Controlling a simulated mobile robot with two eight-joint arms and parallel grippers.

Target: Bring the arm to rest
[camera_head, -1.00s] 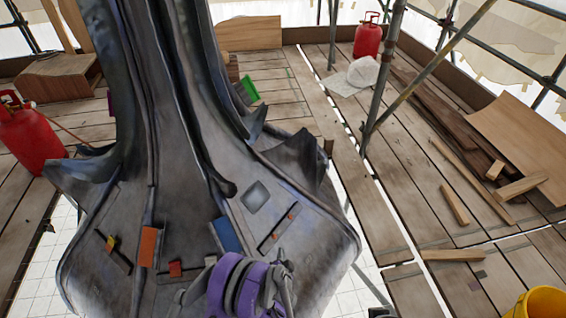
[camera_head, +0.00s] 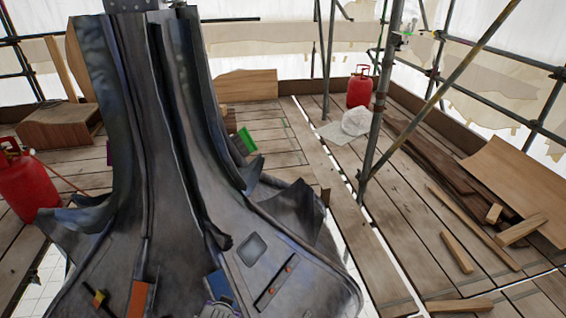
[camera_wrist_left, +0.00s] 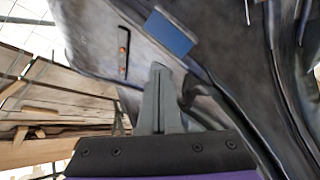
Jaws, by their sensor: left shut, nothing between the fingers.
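The grey lead-clad spire (camera_head: 165,170) fills the left and middle of the head view and flares out at its foot. A blue patch (camera_head: 221,285), an orange patch (camera_head: 139,298) and a slot with small orange dots (camera_head: 273,287) are on its lower faces. In the left wrist view, my left gripper (camera_wrist_left: 160,72) is shut and empty, its grey fingers together in front of the spire's face. The blue patch (camera_wrist_left: 169,33) lies just beyond the fingertips; contact cannot be told. Only a small grey part of my arm may show at the head view's bottom edge. My right gripper is not in view.
Scaffold poles (camera_head: 381,100) stand right of the spire on a plank deck (camera_head: 410,220). Red gas cylinders (camera_head: 28,183) stand at left and at the back (camera_head: 360,87). Loose timber (camera_head: 455,175) lies at right. A white helmet (camera_head: 356,121) lies near the poles.

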